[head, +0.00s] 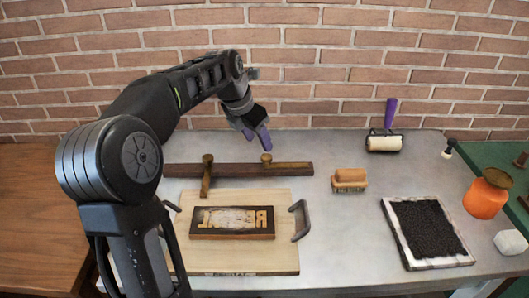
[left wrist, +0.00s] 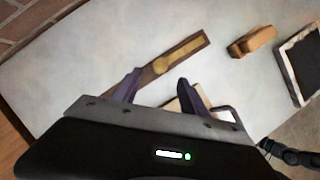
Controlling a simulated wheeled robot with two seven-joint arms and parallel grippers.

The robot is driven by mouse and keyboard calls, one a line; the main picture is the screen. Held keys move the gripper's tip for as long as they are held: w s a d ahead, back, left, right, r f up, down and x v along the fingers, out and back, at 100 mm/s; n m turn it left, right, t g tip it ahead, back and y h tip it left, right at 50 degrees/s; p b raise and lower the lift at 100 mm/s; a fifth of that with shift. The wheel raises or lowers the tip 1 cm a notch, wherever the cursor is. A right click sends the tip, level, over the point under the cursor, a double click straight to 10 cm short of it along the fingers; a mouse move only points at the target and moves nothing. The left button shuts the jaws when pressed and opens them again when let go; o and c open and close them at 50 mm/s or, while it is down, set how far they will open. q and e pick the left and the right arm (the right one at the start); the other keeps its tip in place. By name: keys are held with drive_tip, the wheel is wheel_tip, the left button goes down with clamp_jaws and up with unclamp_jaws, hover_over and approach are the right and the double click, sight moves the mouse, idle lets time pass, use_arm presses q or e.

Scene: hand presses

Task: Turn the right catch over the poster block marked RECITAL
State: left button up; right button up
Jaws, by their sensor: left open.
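The poster block (head: 215,233) with mirrored, partly unreadable pale letters lies on a light wooden board (head: 250,262). Behind it runs a dark wooden rail (head: 235,170) with two brass catches. The left catch (head: 205,182) points forward toward the block's back edge. The right catch (head: 290,165) lies along the rail, pointing right from its round knob; it also shows in the left wrist view (left wrist: 183,53). My left gripper (head: 257,140) is open and empty, above and behind the right catch's knob.
The board has dark handles, one at its right (head: 300,220). To the right are a brush (head: 349,180), a roller (head: 384,142), an ink tray (head: 428,232) and an orange jar (head: 486,195). A brick wall (head: 330,70) closes the back.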

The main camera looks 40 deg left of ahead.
sight(266, 156)
use_arm(q)
drive_tip(key=x, duration=0.7)
drive_tip(key=shift+w+f, duration=0.1)
drive_tip(key=shift+f, duration=0.1)
drive_tip(key=shift+c, duration=0.2)
clamp_jaws()
idle(1.0)
